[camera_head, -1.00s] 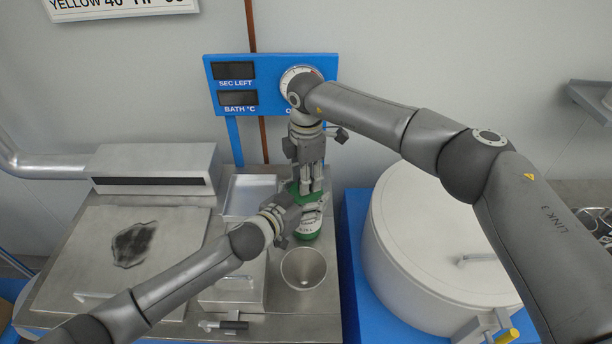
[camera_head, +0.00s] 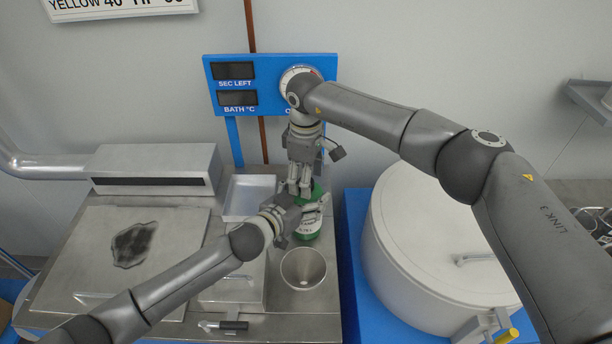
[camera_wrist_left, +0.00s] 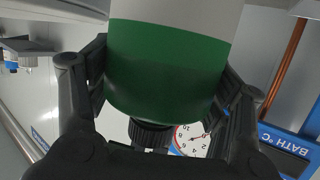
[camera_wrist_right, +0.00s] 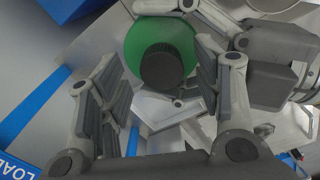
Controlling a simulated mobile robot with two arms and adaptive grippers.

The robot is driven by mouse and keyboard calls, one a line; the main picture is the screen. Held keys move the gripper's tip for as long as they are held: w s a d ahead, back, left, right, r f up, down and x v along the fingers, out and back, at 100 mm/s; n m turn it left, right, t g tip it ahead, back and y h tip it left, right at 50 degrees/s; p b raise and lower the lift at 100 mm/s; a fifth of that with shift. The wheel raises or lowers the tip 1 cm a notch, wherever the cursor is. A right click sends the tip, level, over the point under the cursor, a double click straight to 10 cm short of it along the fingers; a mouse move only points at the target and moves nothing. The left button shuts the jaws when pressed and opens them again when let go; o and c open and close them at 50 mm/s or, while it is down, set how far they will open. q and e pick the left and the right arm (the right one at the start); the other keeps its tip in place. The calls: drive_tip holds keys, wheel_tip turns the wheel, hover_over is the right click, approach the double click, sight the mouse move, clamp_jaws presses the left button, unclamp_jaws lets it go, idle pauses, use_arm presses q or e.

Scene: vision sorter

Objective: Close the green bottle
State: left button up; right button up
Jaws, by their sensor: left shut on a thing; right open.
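The green bottle (camera_head: 307,232) with a white label stands by the funnel in the head view. My left gripper (camera_head: 305,208) is shut around its side; in the left wrist view the bottle's green body (camera_wrist_left: 165,75) is between both fingers. A black ribbed cap (camera_wrist_right: 162,66) sits at the bottle's top, and it also shows in the left wrist view (camera_wrist_left: 150,134). Whether it is fully tightened cannot be told. My right gripper (camera_head: 300,190) points down over the bottle top; its fingers stand apart on either side of the cap, apparently not touching it.
A metal funnel (camera_head: 303,270) stands just in front of the bottle. A shallow metal tray (camera_head: 249,198) lies behind left, and a lidded metal box (camera_head: 232,291) stands in front left. A large white round vessel (camera_head: 440,250) fills the right. The blue display panel (camera_head: 270,83) stands behind.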

wheel_tip(320, 180, up, 12)
idle(0.6)
use_arm(q)
drive_tip(key=o, duration=2.1)
drive_tip(key=shift+c, duration=0.2)
drive_tip(key=v, duration=1.2)
